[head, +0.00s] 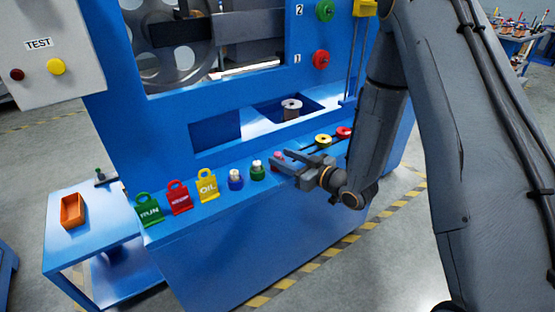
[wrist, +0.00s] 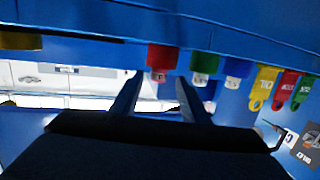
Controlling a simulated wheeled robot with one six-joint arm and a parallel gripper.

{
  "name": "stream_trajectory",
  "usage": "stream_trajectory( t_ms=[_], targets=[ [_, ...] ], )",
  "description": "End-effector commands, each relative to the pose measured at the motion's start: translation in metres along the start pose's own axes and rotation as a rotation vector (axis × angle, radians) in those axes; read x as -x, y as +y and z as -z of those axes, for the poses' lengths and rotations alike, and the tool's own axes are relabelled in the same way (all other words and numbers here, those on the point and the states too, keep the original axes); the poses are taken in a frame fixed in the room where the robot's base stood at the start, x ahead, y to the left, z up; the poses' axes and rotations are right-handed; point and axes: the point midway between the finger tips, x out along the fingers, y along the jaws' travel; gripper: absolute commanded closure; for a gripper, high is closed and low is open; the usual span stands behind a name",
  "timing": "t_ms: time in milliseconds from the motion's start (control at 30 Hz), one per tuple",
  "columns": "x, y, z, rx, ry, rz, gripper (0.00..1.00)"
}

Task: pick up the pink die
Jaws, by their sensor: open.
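The pink die (head: 277,155) stands on the blue machine's front ledge in the head view, partly hidden by my gripper. In the wrist view it looks red with a paler tip (wrist: 160,58), beyond and between the fingertips. My gripper (head: 278,162) is open with nothing held, its fingers reaching left over the ledge at the die. In the wrist view the fingers (wrist: 160,80) stand apart, with the die roughly centred. I cannot tell how much of the die lies between the jaws.
A green die (head: 258,171) and a blue die (head: 236,181) stand left of my gripper. Further left are yellow (head: 207,187), red (head: 179,199) and green (head: 149,211) tags. An open recess (head: 215,133) is behind.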

Motion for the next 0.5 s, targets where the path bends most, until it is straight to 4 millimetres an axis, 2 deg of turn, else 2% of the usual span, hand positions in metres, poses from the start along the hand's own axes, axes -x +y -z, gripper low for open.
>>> stream_trajectory(
  t_ms=[267,500],
  targets=[
    [-0.028,0.001,0.002,0.0,0.001,0.001,0.59],
    [-0.062,0.001,0.004,0.0,-0.001,0.002,0.59]
  ],
)
